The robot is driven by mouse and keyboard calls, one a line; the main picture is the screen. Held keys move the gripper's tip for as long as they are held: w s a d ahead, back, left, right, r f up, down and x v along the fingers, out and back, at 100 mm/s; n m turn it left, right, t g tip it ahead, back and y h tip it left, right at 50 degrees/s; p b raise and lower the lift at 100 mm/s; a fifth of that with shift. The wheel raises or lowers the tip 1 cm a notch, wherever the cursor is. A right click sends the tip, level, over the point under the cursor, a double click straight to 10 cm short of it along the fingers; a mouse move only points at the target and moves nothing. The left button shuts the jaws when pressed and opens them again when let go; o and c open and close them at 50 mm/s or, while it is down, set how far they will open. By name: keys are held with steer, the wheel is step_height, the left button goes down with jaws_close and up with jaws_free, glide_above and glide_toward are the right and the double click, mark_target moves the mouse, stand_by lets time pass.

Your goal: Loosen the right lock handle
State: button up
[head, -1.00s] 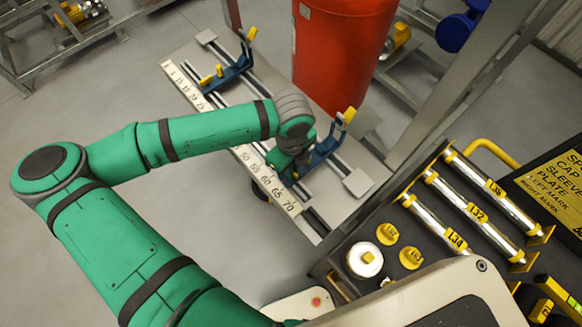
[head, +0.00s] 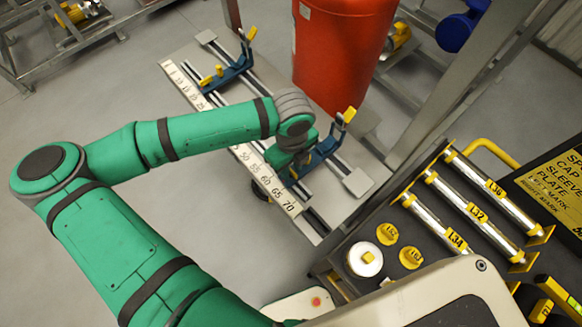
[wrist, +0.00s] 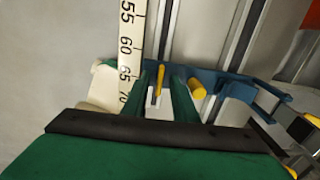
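The right carriage is a blue bracket (head: 326,149) on the rails, and it also shows in the wrist view (wrist: 236,84). Its yellow lock handle (wrist: 159,83) stands between the two green fingers of my gripper (wrist: 163,80). The fingers are apart, one on each side of the handle, with a visible gap around it. A round yellow knob (wrist: 197,89) sits just right of the right finger. In the head view my gripper (head: 284,170) is over the near end of this carriage, and my wrist hides the handle there.
A number scale (head: 262,180) runs along the near edge of the bench plate. The left blue carriage (head: 236,70) stands farther up the rails. A red cylinder (head: 340,50) stands behind the bench. A dark rack with metal rollers (head: 470,208) is at right.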

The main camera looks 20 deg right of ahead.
steer(key=shift+r, duration=3.3)
steer(key=n, duration=0.4)
steer(key=shift+r, duration=0.2)
steer(key=shift+r+n, duration=0.15)
steer(key=shift+n, duration=1.35)
